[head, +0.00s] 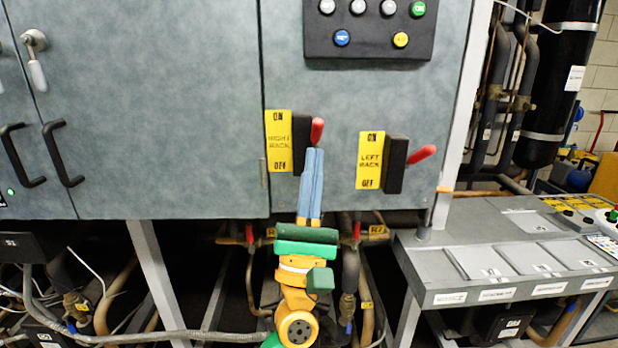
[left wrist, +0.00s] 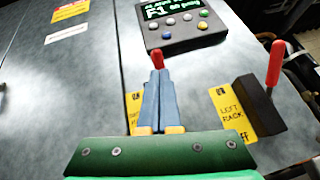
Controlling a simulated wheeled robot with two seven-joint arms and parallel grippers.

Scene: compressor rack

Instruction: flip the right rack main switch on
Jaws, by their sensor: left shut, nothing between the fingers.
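The right rack switch has a black body (head: 301,131), a red lever (head: 317,131) and a yellow ON/OFF label (head: 278,150). Its lever points steeply up in the head view. In the left wrist view, the lever's red tip (left wrist: 157,60) shows just past my fingertips. My left gripper (head: 314,152) is shut and empty, its blue fingers pointing up just below the red lever. They overlap part of the switch body in the head view; I cannot tell whether they touch the lever. In the left wrist view, the gripper (left wrist: 158,74) hides most of the switch. My right gripper is not in view.
The left rack switch (head: 395,165), with red lever (head: 422,155) slanting up to the right, is close by on the right. A black button panel (head: 370,45) is above. A grey console (head: 500,225) stands at right; pipes and valves run below the cabinet.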

